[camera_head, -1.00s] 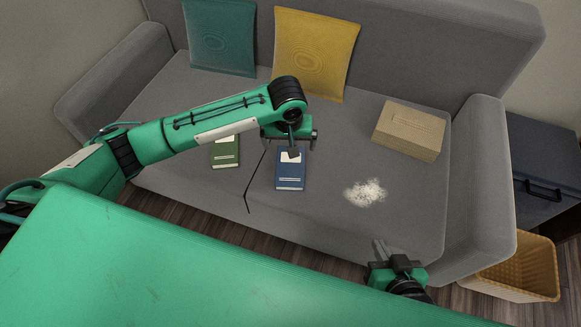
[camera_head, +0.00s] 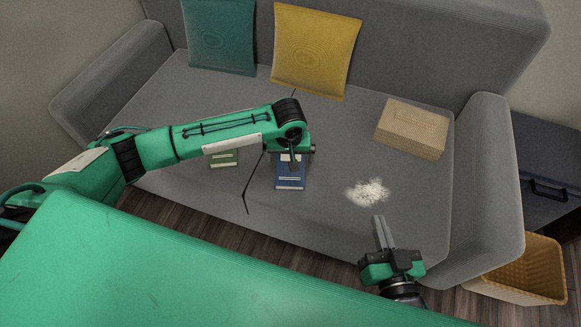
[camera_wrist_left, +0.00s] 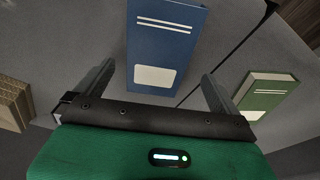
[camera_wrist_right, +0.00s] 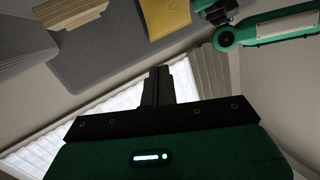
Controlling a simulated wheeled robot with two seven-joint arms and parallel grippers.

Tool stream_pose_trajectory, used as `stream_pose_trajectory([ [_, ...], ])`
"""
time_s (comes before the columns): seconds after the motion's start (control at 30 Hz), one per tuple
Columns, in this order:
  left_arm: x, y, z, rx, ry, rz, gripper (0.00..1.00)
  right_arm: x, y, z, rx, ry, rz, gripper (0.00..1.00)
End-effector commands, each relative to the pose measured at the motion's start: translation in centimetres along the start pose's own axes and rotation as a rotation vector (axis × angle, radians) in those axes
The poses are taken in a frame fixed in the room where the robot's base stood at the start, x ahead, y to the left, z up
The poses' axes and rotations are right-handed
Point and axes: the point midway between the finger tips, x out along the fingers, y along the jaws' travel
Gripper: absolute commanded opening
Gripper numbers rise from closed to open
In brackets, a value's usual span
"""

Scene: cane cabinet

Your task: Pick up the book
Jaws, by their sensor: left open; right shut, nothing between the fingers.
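A blue book (camera_head: 290,183) with white labels lies flat on the sofa seat, partly hidden by my left gripper in the head view. A green book (camera_head: 223,158) lies to its left, partly behind my left arm. My left gripper (camera_head: 293,166) is over the blue book. In the left wrist view, the blue book (camera_wrist_left: 165,40) shows between the spread fingers of the open left gripper (camera_wrist_left: 158,78), and the green book (camera_wrist_left: 265,95) is outside the right finger. My right gripper (camera_head: 381,222) is shut and empty at the sofa's front edge; it also shows in the right wrist view (camera_wrist_right: 157,75).
On the grey sofa (camera_head: 220,105) are a teal cushion (camera_head: 219,38), a yellow cushion (camera_head: 314,50), a tan tissue box (camera_head: 411,128) and a pile of white bits (camera_head: 367,192). A wicker basket (camera_head: 520,270) and dark cabinet (camera_head: 545,170) stand at right.

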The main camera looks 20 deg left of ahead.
Motion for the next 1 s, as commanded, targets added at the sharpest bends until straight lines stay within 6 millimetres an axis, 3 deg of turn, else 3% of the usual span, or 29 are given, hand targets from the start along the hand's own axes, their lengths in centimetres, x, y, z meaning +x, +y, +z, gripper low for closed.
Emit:
stream_pose_trajectory([
  [0.2,2.3,0.3,0.3,0.001,0.0,-0.001,1.0,0.8,0.9,-4.3,-0.033,0.228,0.007,0.0],
  [0.4,3.9,0.3,0.3,0.001,0.0,-0.001,1.0,0.8,1.4,-7.5,-0.056,0.382,0.009,0.0],
  [0.77,4.2,0.3,0.2,0.001,0.001,0.001,1.0,0.6,1.4,-8.4,-0.063,0.427,0.009,0.0],
  [1.0,4.2,0.3,0.2,0.001,0.001,0.0,0.55,0.7,1.4,-8.4,-0.063,0.425,0.009,0.0],
])
